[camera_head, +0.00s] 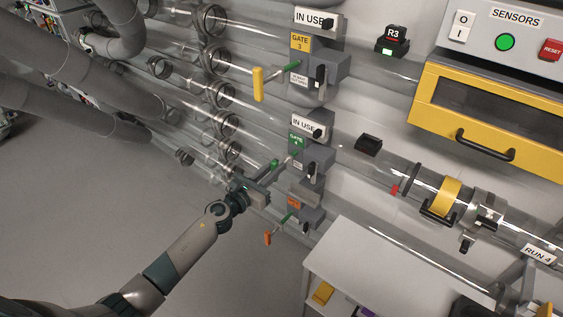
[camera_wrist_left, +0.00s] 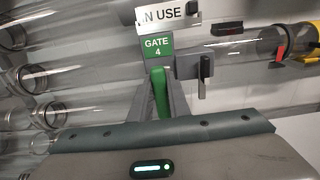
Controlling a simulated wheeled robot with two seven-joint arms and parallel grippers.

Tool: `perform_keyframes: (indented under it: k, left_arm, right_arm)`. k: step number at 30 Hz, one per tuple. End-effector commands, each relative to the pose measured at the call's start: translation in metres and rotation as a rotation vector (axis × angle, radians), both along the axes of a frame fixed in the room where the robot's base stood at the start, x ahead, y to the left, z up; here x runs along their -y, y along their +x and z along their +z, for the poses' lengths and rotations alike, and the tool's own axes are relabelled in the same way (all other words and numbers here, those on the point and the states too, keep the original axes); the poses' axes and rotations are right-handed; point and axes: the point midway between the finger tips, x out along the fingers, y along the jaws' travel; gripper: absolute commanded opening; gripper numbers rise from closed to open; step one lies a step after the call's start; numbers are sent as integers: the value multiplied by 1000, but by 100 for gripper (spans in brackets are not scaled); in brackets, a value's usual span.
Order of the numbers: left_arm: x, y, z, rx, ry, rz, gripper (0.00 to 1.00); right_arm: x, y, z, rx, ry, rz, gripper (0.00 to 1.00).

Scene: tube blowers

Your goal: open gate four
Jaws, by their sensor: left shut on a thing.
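Gate four is a grey block on the clear tubes with a green GATE 4 label (camera_head: 296,140); the label also shows in the left wrist view (camera_wrist_left: 157,46). Its green handle (camera_wrist_left: 160,92) sticks out toward my left gripper (camera_head: 262,184). In the left wrist view my left gripper (camera_wrist_left: 162,88) has its two fingers on either side of this handle, shut on it. A white IN USE tag (camera_head: 308,126) with a black knob sits just above the label. My right gripper is in neither view.
Gate 3 (camera_head: 300,45) with a yellow-ended handle (camera_head: 258,84) is above. An orange-labelled gate (camera_head: 295,203) with an orange-ended handle (camera_head: 267,238) is below. A white table (camera_head: 370,260) stands at lower right.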

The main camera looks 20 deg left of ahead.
Motion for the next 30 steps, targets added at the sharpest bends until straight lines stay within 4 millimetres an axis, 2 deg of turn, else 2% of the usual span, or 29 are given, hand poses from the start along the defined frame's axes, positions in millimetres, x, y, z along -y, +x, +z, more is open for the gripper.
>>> perform_keyframes:
  k: [3, 7, 18, 19, 21, 30]
  left_arm:
    - [-9, -25, -3, -4, 3, 0, 0]
    - [-15, -41, -2, -3, 2, 0, 0]
    - [-16, -45, -1, -2, 1, 0, 0]
    - [-16, -45, -1, -2, 1, 0, 20]
    - [-16, -45, -1, -2, 1, 0, 34]
    - [-16, -45, 0, -2, 1, -1, 34]
  right_arm:
    - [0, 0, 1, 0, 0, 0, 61]
    - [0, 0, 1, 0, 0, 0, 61]
    - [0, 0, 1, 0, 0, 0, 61]
    - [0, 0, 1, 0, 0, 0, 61]
    - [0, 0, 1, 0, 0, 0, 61]
    - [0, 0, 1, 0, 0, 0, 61]
